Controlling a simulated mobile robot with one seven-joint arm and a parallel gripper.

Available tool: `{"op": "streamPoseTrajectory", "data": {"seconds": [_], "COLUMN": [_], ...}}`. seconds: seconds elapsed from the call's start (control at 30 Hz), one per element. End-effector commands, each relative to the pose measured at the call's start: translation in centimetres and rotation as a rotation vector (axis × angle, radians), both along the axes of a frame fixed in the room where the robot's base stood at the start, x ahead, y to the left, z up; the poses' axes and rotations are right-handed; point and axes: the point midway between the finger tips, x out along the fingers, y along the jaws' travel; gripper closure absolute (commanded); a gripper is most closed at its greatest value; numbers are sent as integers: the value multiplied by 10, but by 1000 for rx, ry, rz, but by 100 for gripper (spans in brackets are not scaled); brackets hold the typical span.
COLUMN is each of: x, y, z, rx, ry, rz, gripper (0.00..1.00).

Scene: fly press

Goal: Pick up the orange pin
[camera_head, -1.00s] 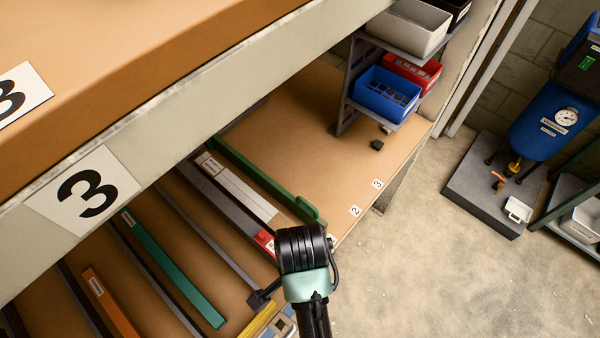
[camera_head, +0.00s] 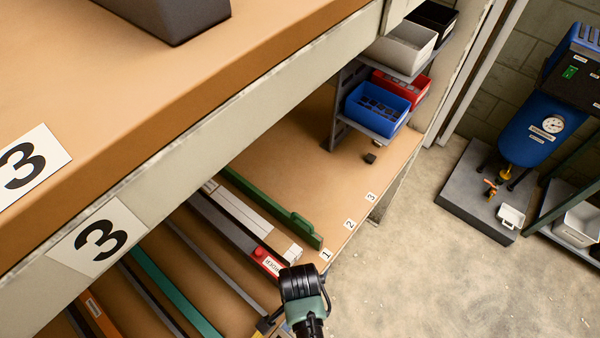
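I cannot make out a clear orange pin in the head view. A flat orange bar (camera_head: 99,313) with a pale label lies on the lower shelf at the bottom left, cut off by the frame edge. A small orange handle (camera_head: 491,187) shows low on the blue tank at the right. A black, ribbed part of my own arm with a teal band stands at the bottom centre, over the shelf's front edge. My gripper's fingers do not show.
Green (camera_head: 270,205), teal (camera_head: 175,293) and grey bars lie on the lower shelf (camera_head: 285,150). Blue (camera_head: 377,108), red (camera_head: 402,88) and pale grey (camera_head: 400,48) bins stand on a rack at its far end. A blue tank (camera_head: 532,130) stands right; open floor (camera_head: 420,270) lies between.

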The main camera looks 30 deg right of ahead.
Motion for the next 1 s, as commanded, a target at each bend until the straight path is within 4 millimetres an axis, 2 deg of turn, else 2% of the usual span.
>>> {"op": "streamPoseTrajectory", "data": {"seconds": [0.1, 0.13, 0.5, 1.0], "x": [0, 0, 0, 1], "y": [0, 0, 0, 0], "z": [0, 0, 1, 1], "rx": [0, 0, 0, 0], "ry": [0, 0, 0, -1], "rz": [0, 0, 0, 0], "gripper": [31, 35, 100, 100]}}
